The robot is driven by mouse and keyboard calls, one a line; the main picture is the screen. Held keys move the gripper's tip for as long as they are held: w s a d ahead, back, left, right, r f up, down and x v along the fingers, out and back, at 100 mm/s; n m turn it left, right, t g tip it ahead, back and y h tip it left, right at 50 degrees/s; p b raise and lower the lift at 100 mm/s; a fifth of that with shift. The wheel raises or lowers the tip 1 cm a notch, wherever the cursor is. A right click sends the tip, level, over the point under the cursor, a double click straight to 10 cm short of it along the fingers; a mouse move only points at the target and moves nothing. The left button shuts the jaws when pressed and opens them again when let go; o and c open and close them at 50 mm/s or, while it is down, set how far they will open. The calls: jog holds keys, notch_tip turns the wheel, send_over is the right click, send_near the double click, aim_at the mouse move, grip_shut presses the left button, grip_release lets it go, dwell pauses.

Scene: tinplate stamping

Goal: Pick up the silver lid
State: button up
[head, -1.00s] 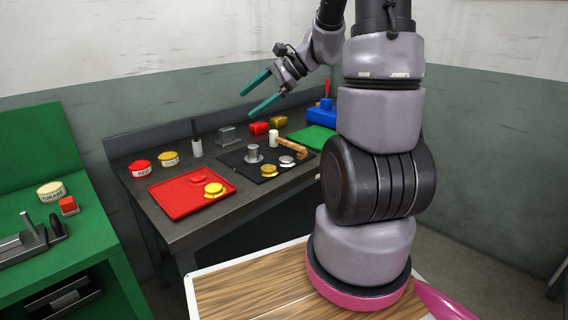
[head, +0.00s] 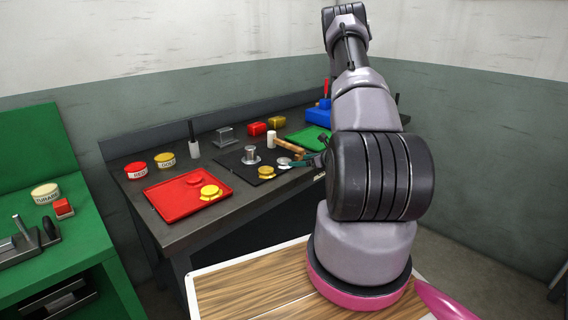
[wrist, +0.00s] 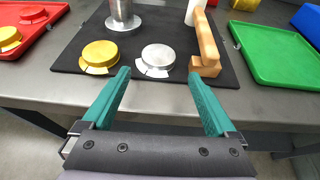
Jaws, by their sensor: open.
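The silver lid (wrist: 158,57) lies on the black mat (wrist: 140,26) near its front edge, between a gold lid (wrist: 100,54) and a wooden mallet (wrist: 208,45). It also shows in the head view (head: 284,162), small and just left of my gripper's fingers. My gripper (wrist: 158,80) is open and empty, its two teal fingers pointing toward the silver lid from the front. The fingertips appear short of the lid, one to each side of it in the wrist view. In the head view my arm hides much of the gripper (head: 303,162).
A metal post on a round base (wrist: 123,15) stands behind the lids. A red tray (head: 160,205) with red and gold lids is at left, a green tray (wrist: 280,50) at right. The workbench's front edge (wrist: 50,92) runs below the mat.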

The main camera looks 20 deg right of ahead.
aim_at(286, 161)
jog(key=x, duration=0.8)
jog(key=shift+s+a, duration=0.1)
jog(key=shift+a, duration=0.05)
jog(key=shift+r, duration=0.1)
jog(key=shift+c, duration=0.3)
jog(key=c, duration=1)
